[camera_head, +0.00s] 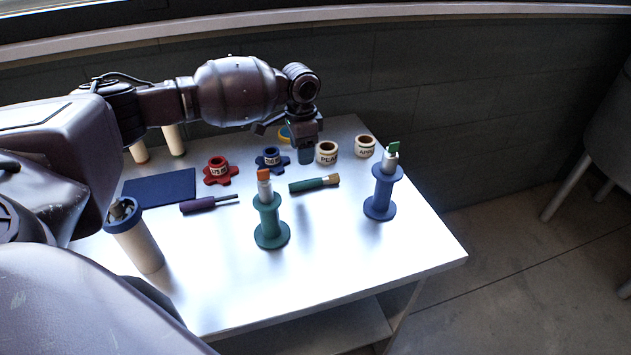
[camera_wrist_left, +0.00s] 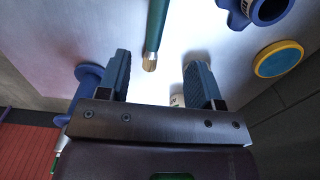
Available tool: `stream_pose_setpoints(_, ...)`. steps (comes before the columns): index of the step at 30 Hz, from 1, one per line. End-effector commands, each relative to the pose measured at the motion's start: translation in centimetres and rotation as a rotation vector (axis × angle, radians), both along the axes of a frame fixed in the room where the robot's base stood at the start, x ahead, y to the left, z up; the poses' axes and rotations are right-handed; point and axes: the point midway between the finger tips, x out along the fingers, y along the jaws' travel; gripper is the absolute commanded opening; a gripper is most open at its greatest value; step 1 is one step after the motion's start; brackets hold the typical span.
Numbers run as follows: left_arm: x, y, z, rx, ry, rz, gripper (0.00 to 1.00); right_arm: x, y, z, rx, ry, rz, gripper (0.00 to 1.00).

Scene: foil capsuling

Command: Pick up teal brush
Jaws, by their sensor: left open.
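The teal brush (camera_head: 306,185) lies on the white table, its tan bristles pointing right in the head view. My left gripper (camera_head: 305,152) is above the table, behind the brush and apart from it. In the left wrist view the brush (camera_wrist_left: 157,28) comes in from the top edge. Its bristle end lies ahead of the space between the two open fingers of my left gripper (camera_wrist_left: 161,76), with nothing held. My right gripper is not in view.
Two labelled rings (camera_head: 327,153) (camera_head: 365,147), a blue knob (camera_head: 271,160) and a red knob (camera_head: 217,171) sit behind. A purple-handled tool (camera_head: 200,205) lies left. The table's front right is clear.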

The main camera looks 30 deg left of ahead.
Motion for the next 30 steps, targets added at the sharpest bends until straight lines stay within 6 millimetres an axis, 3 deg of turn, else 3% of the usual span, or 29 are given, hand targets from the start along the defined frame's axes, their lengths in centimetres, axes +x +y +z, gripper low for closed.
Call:
stream_pose_setpoints(12, 0.0, -0.1, -5.1, 0.000, 0.001, 0.000, 0.59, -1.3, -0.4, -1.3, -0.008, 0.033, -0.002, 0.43)
stream_pose_setpoints(19, 0.2, -0.4, -6.4, 0.000, 0.001, -0.001, 0.59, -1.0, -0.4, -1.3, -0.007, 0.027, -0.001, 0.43)
stream_pose_setpoints(30, 0.5, -0.8, -10.6, 0.001, 0.001, 0.000, 0.59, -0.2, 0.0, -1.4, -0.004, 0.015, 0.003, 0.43)
